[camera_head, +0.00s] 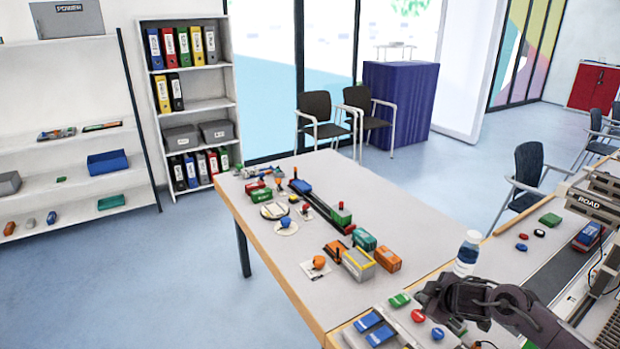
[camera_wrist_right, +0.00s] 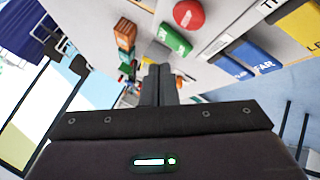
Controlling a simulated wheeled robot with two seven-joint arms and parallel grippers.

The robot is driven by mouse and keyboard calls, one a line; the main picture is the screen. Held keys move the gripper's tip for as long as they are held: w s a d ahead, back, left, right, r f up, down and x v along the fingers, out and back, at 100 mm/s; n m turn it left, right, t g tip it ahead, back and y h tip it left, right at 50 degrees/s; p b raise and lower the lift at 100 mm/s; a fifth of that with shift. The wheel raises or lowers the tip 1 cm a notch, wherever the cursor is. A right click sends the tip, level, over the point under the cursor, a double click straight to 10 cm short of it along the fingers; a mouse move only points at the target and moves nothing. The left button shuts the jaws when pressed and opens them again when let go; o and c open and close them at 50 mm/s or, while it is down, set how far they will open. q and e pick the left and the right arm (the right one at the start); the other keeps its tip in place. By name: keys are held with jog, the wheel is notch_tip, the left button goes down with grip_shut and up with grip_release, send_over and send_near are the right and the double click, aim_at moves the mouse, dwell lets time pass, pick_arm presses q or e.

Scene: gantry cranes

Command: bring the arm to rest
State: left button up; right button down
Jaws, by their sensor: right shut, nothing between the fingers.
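My right arm comes in from the lower right in the head view. Its gripper (camera_head: 432,298) is over the near right part of the table, close to a green block (camera_head: 399,300) and a red button-like piece (camera_head: 417,316). In the right wrist view the two fingers (camera_wrist_right: 158,84) are together, with nothing between them. That view also shows a green block (camera_wrist_right: 174,40) and a red round piece (camera_wrist_right: 187,14) beyond the fingers. My left gripper is not in view.
The long table (camera_head: 400,217) carries small toy vehicles and containers, such as an orange container (camera_head: 387,259). A water bottle (camera_head: 467,252) stands just behind my right gripper. Blue blocks (camera_head: 368,322) lie to its left.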

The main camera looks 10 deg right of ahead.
jog(key=s+a+f+m, duration=0.1)
jog(key=s+a+f, duration=0.1)
jog(key=s+a, duration=0.5)
jog(key=s+a+f+m, duration=0.1)
jog(key=s+a, duration=0.2)
jog(key=a, duration=0.7)
jog(key=s+a+r+m+g, duration=0.1)
jog(key=s+r+m+g, duration=0.15)
jog(key=s, duration=0.75)
jog(key=s+a+r+m+g, duration=0.1)
jog(key=s+r+m+g, duration=0.2)
jog(key=s, duration=0.6)
notch_tip(320, 180, down, 31)
jog(key=s+g, duration=0.2)
jog(key=s+d+f, duration=0.2)
jog(key=s+f, duration=0.7)
jog(key=s+d+f, duration=0.2)
jog(key=s+f, duration=0.7)
jog(key=s, duration=0.1)
jog(key=shift+s+f+g+h, duration=0.15)
jog(key=shift+s+g+h, duration=0.1)
jog(key=shift+g+h, duration=0.1)
